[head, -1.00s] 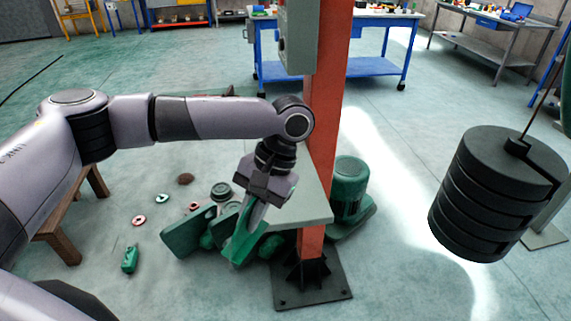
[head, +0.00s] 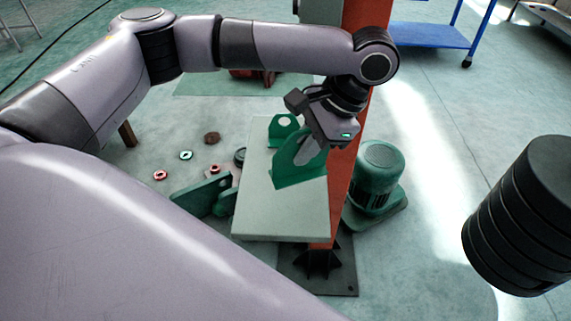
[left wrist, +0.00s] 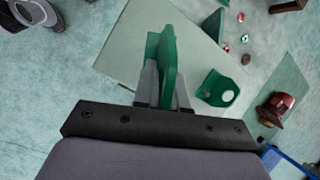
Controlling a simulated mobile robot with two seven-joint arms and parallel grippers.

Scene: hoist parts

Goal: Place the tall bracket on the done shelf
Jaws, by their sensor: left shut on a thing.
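The tall bracket (head: 292,173) is green, with an upright plate on a flat foot. It stands upright over the pale grey-green shelf (head: 272,218) fixed by the orange column. My left gripper (head: 310,152) is shut on the upper part of its plate. I cannot tell whether its foot touches the shelf. In the left wrist view the bracket (left wrist: 166,62) is between the fingers (left wrist: 164,88), with the shelf (left wrist: 195,38) behind it. A smaller green bracket with a hole (head: 283,128) sits on the far part of the shelf; it also shows in the left wrist view (left wrist: 217,90). My right gripper is not in view.
Green parts (head: 203,195) and small rings lie on the floor left. The shelf's near half is bare.

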